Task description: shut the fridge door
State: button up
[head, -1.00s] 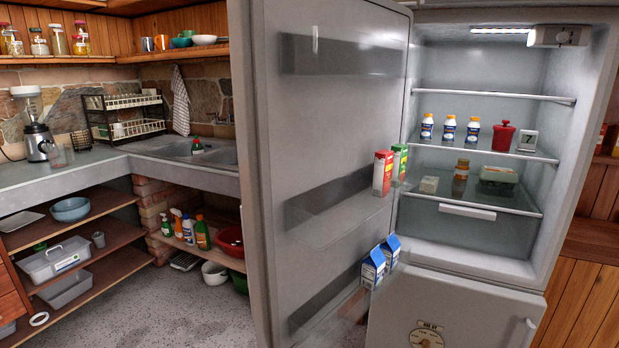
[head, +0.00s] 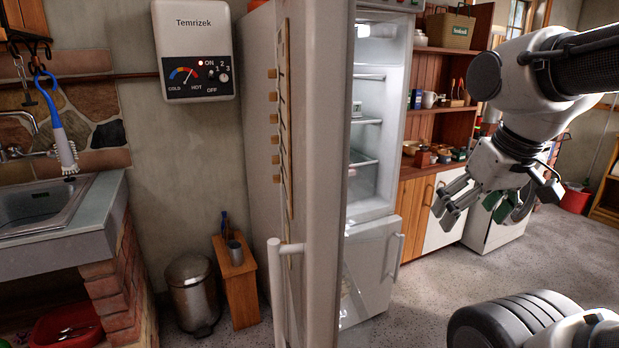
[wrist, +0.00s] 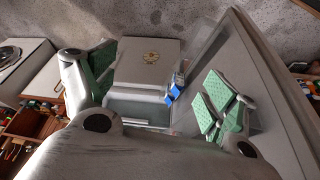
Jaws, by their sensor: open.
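The fridge door (head: 322,180) stands open, swung out toward me, and shows nearly edge-on in the head view. Its pale handle (head: 287,285) is low on the door's left side. Right of the door edge, part of the lit fridge interior (head: 372,135) shows; the door hides the rest. My gripper (head: 485,207) is open and empty, to the right of the door and apart from it. In the wrist view, my gripper (wrist: 157,82) has its green-padded fingers spread, with the open door (wrist: 262,75) behind the right finger and blue cartons (wrist: 172,88) in the gap.
A wooden stool (head: 236,280) and a metal bin (head: 192,290) stand left of the door. A water heater (head: 193,48) hangs above. The sink counter (head: 70,225) is far left. Wooden shelving (head: 440,130) is behind the fridge. Floor (head: 420,270) right of the door is clear.

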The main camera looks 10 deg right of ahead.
aim_at(315, 40)
jog(key=j, duration=0.35)
jog(key=k+j, duration=0.1)
jog(key=j, duration=0.3)
jog(key=k+j+z, duration=0.1)
jog(key=k+j, duration=0.2)
jog(key=j, duration=0.15)
